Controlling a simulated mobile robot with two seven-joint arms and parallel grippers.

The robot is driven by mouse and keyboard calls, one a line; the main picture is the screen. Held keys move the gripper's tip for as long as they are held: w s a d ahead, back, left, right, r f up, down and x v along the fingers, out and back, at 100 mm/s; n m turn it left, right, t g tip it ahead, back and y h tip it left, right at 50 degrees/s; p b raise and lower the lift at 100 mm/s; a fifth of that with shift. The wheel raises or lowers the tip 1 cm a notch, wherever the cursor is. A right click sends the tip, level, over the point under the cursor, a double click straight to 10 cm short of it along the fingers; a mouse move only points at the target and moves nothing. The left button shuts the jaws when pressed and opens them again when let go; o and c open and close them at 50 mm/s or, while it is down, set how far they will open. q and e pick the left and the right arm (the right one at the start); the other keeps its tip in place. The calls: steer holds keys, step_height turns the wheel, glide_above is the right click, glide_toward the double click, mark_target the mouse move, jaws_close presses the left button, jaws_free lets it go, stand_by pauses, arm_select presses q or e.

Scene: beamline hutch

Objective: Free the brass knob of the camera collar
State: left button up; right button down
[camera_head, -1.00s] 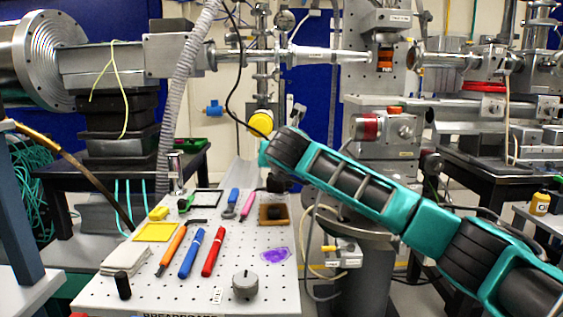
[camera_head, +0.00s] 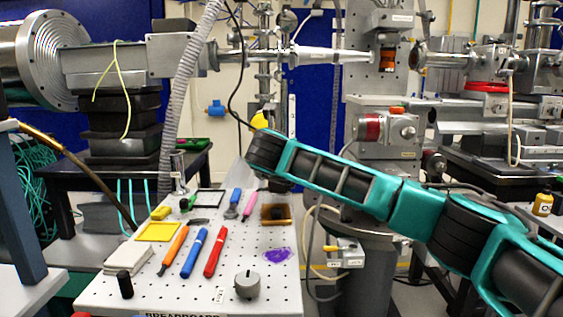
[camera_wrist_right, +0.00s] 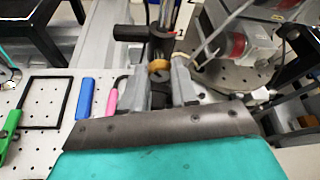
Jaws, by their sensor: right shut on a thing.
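The brass knob (camera_wrist_right: 158,66) shows in the right wrist view, at the far end of my right gripper (camera_wrist_right: 161,82). The two grey fingers sit on either side of the knob and are shut on it. A dark upright part (camera_wrist_right: 162,42), which looks like the camera collar's post, stands just behind the knob, with a black cylinder (camera_wrist_right: 130,33) reaching left. In the head view my right wrist hides the gripper and the knob. A yellow part (camera_head: 259,120) shows just above my wrist there. My left gripper is in neither current view.
A perforated breadboard (camera_head: 190,295) holds several pens, a brown square tray (camera_head: 275,222), a purple patch (camera_head: 277,255) and a grey knob (camera_head: 247,284). A grey hose (camera_head: 182,100) hangs at left. Beamline hardware (camera_head: 385,125) stands behind my right arm.

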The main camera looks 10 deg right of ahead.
steer(key=c, duration=0.9)
jaws_free()
steer(key=shift+o, duration=0.2)
steer(key=p+v, duration=0.1)
steer(key=v, duration=1.2)
